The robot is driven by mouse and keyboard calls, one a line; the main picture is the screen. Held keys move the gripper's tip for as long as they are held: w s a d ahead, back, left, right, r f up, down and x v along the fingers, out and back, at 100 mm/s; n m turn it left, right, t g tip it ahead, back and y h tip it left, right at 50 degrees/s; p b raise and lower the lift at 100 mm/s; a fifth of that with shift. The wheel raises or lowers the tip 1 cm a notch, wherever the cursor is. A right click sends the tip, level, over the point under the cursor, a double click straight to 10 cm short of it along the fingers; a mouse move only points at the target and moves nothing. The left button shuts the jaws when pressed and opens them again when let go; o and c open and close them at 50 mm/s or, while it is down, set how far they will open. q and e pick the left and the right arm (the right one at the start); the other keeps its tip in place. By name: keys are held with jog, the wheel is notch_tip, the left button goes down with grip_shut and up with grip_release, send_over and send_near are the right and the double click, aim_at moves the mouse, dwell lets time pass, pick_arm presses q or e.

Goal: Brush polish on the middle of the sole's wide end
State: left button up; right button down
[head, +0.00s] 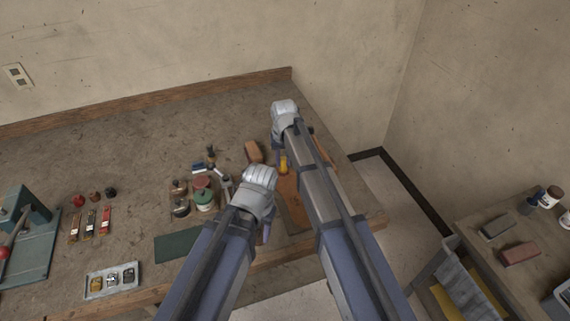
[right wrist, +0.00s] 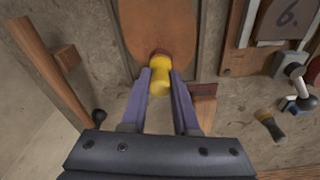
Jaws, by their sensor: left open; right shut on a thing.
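The sole (right wrist: 160,24) is a flat orange-brown piece; it also shows in the head view (head: 290,190), partly covered by my right arm. My right gripper (right wrist: 160,80) is shut on a yellow-handled brush (right wrist: 160,86) with a dark red-brown head. The brush head overlaps the sole's near rounded end, close to its middle line; I cannot tell whether it touches. In the head view the yellow brush (head: 283,165) shows beside my right arm. My left gripper (head: 265,232) is open and empty, left of the sole and apart from it; its fingers are mostly hidden.
A red-and-green tin (head: 203,198) and small jars stand left of my left gripper. A brown block (head: 254,152) lies near the sole. A dark green mat (head: 178,245) and a metal tray (head: 111,281) lie at the front. The back left of the bench is clear.

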pick_arm(q)
jog(key=shift+r, duration=0.15)
pick_arm(e)
jog(key=shift+r, duration=0.15)
jog(key=shift+s+d, duration=0.25)
jog(key=shift+s, duration=0.55)
jog(key=shift+s+d, duration=0.25)
jog(key=shift+s, duration=0.55)
pick_arm(q)
jog(key=shift+f, duration=0.2)
pick_arm(e)
jog(key=shift+s+d, duration=0.25)
jog(key=shift+s, duration=0.55)
jog(key=shift+s+d, duration=0.25)
jog(key=shift+s, duration=0.55)
jog(key=shift+s, duration=0.1)
pick_arm(q)
jog(key=shift+r, duration=0.1)
pick_arm(e)
jog(key=shift+s+d, duration=0.25)
jog(key=shift+s, duration=0.5)
jog(key=shift+s+d, duration=0.25)
jog(key=shift+s, duration=0.5)
jog(key=shift+a, duration=0.15)
jog(key=shift+w+a, duration=0.3)
jog(key=shift+w, duration=0.55)
jog(key=shift+w+a, duration=0.25)
jog(key=shift+w, duration=0.55)
